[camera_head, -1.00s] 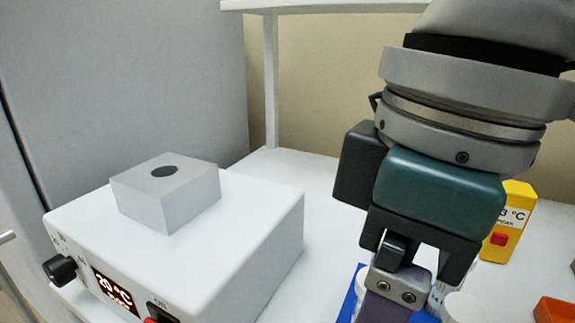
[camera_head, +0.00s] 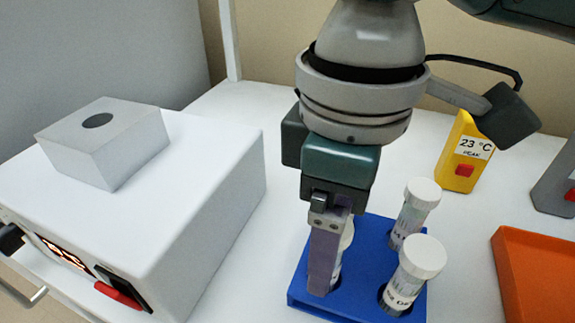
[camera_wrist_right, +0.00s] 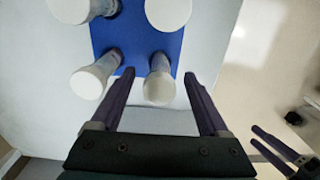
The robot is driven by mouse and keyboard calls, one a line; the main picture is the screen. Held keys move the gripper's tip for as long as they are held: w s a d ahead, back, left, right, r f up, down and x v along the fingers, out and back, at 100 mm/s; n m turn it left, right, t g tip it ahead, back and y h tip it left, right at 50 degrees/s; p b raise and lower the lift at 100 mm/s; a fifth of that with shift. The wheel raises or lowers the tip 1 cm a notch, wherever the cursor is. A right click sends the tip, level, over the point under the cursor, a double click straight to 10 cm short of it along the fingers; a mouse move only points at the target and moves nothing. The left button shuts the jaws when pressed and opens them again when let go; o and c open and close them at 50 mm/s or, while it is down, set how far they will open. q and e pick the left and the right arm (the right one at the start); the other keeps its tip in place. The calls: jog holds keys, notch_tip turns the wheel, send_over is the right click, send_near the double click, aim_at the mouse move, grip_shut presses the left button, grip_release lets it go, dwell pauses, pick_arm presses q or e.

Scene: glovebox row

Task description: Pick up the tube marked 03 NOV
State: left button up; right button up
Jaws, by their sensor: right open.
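Several white-capped tubes stand upright in a blue rack (camera_head: 297,288). In the head view, one tube is at the back right (camera_head: 414,207) and one at the front right (camera_head: 417,262). Their labels are only partly visible and I cannot read 03 NOV on any. A third tube (camera_head: 346,238) is mostly hidden behind my right gripper (camera_head: 322,285). My right gripper is open, pointing down over the rack's left part. In the wrist view, a tube (camera_wrist_right: 158,85) shows between its fingertips, with no visible grip. My left gripper (camera_wrist_right: 262,138) appears low at the right, its fingers apart.
A white heater box (camera_head: 205,190) with a grey block (camera_head: 105,145) stands to the left. An orange tray (camera_head: 535,270) lies to the right. Bare white bench separates them.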

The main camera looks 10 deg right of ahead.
jog(key=shift+f, duration=0.1)
jog(key=shift+c, duration=0.2)
grip_shut()
dwell(0.4)
